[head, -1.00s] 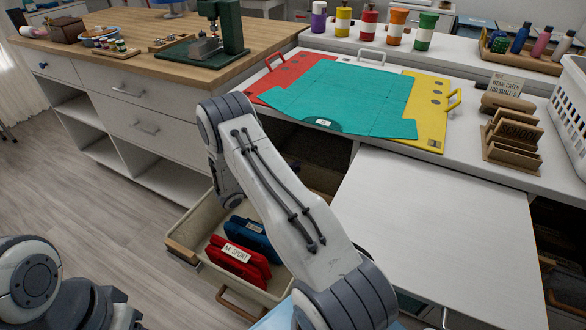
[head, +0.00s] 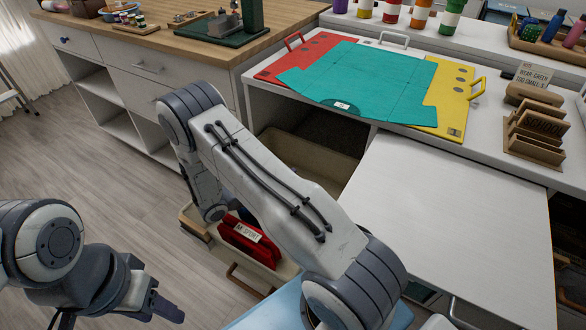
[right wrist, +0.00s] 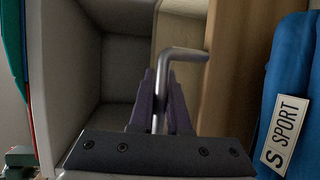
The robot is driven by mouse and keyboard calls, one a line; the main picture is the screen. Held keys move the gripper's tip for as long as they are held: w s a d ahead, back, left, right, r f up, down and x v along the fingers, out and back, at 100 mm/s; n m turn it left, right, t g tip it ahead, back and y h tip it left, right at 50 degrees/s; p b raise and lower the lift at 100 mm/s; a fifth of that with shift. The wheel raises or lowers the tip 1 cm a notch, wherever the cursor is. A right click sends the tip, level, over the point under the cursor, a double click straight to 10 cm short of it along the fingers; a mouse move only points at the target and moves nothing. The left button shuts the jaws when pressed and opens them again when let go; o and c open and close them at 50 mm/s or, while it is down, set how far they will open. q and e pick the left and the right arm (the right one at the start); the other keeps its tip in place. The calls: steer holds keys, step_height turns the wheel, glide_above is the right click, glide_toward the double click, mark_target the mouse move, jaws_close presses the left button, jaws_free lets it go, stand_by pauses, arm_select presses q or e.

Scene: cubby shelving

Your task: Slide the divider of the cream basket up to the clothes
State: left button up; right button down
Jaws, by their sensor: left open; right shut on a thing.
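The cream basket (head: 312,158) is pulled out below the counter, partly hidden by my right arm. Red clothes (head: 240,246) with an "M SPORT" tag stand at its near end. In the right wrist view, blue clothes (right wrist: 296,75) tagged "S SPORT" stand on the right. A brown panel (right wrist: 236,70), seemingly the divider, stands beside them with a narrow gap. My right gripper (right wrist: 161,95) is shut on a bent metal handle (right wrist: 186,53) that reaches to this panel. In the head view this grip is hidden. My left gripper (head: 165,308) is open and empty, away from the basket.
A wooden handle (head: 248,282) is on the basket's near side. The counter (head: 375,128) above carries a teal folding board (head: 365,85). A white flat surface (head: 450,220) lies to the right. The floor (head: 75,180) at left is clear.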

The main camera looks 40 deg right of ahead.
steer(key=c, duration=0.9)
jaws_free()
